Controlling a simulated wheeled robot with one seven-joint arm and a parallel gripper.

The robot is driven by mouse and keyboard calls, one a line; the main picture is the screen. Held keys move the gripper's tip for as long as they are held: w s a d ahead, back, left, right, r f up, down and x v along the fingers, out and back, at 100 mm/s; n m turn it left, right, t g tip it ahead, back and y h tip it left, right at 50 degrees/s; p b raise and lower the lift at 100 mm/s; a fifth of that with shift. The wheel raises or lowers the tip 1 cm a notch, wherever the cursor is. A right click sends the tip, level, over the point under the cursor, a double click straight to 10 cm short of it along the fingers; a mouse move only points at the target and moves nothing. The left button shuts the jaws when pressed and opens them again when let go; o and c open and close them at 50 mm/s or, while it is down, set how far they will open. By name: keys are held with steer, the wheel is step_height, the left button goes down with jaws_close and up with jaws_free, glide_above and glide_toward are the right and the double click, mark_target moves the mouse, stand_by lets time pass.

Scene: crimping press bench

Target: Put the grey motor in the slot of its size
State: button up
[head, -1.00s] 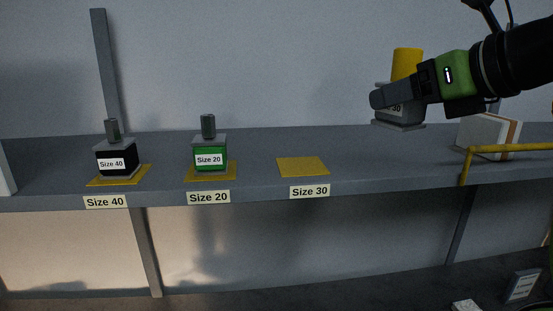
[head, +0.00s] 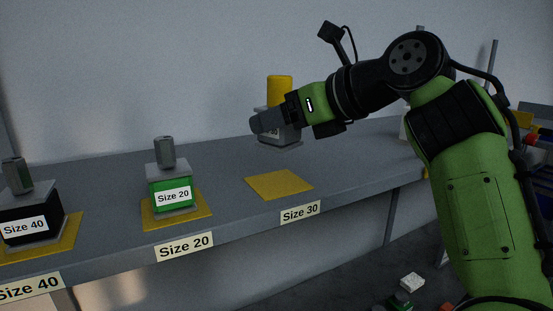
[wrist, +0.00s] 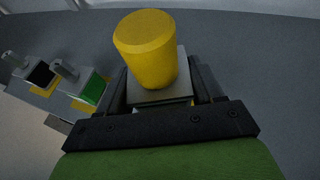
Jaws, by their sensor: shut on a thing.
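The grey motor (head: 280,144) has a yellow top and a label mostly covered by my gripper (head: 264,122). My gripper is shut on its body and holds it upright, behind the empty yellow pad marked Size 30 (head: 279,184). The motor's height over the shelf is hard to tell. In the wrist view the motor (wrist: 160,96) sits between the fingers, its yellow top towards the camera. The Size 30 label (head: 300,212) is on the shelf's front edge.
A green Size 20 motor (head: 172,193) stands on the Size 20 pad. A black Size 40 motor (head: 28,222) stands on the Size 40 pad at the left. The grey shelf (head: 225,165) is clear around the Size 30 pad.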

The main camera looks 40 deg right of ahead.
step_height(320, 180, down, 6)
steer(key=shift+w+a+f, duration=0.1)
steer(key=shift+w+a, duration=0.1)
steer(key=shift+f+b, duration=0.25)
steer(key=shift+b, duration=0.05)
steer(key=o, duration=1.6)
steer(key=shift+o, duration=0.2)
steer(key=shift+r+p, duration=0.2)
steer(key=shift+p, duration=0.1)
steer(key=v, duration=1.2)
steer(key=shift+r, duration=0.15)
